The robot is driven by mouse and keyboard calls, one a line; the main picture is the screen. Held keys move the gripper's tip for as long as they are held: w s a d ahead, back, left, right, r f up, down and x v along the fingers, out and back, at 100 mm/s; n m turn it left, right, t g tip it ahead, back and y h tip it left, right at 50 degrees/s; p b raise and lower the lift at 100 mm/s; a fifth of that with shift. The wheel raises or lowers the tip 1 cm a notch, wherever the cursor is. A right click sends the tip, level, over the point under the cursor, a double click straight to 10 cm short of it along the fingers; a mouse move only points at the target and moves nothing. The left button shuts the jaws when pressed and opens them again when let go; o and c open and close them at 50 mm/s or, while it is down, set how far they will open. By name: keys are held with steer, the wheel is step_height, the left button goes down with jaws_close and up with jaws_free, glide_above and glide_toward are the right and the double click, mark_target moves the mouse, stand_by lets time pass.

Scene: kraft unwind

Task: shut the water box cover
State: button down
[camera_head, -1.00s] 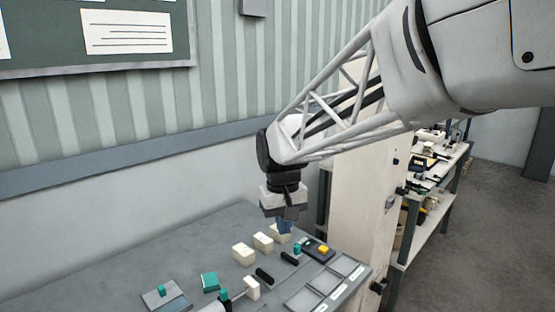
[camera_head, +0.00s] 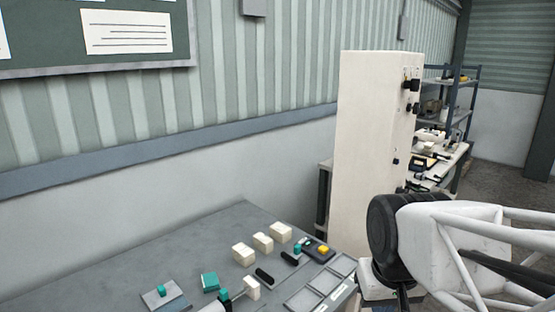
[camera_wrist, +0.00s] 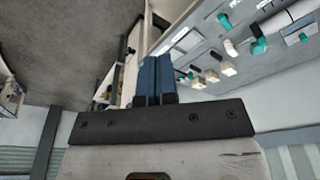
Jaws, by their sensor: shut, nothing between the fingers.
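I cannot pick out the water box or its cover for certain in either view. A tall cream cabinet (camera_head: 372,150) stands behind the table's right end in the head view, with dark knobs and fittings on its right side. My gripper shows in the wrist view as two blue fingers (camera_wrist: 155,76) pressed together with nothing between them. In the head view my wrist is at the lower right, in front of the cabinet, and the fingertips are out of sight. The gripper appears apart from the table and its objects.
A grey table (camera_head: 110,275) fills the lower left. It bears several cream blocks, including one block (camera_head: 243,254), a teal block (camera_head: 210,282), a yellow-buttoned box (camera_head: 319,250) and a divided tray (camera_head: 303,300). Shelving (camera_head: 462,100) stands behind the cabinet at right.

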steer(key=shift+m, duration=0.3)
steer(key=s, duration=0.1)
steer(key=s+d+f, duration=0.1)
steer(key=s, duration=0.1)
steer(key=shift+s+d+f, duration=0.2)
steer(key=shift+s+f, duration=0.05)
steer(key=c, duration=1)
jaws_free()
steer(key=shift+w, duration=0.1)
steer(key=w+a+n, duration=0.1)
steer(key=w+a, duration=0.3)
steer(key=w, duration=0.3)
steer(key=w+a+n+t, duration=0.1)
steer(key=w+a, duration=0.4)
steer(key=w, duration=0.2)
steer(key=shift+w+a+n+y, duration=0.3)
steer(key=shift+w+n+y, duration=0.1)
steer(key=n+y, duration=0.2)
steer(key=n, duration=0.4)
glide_above(162, 291)
step_height(162, 291, down, 21)
steer(key=shift+s+d, duration=0.3)
steer(key=shift+d, duration=0.15)
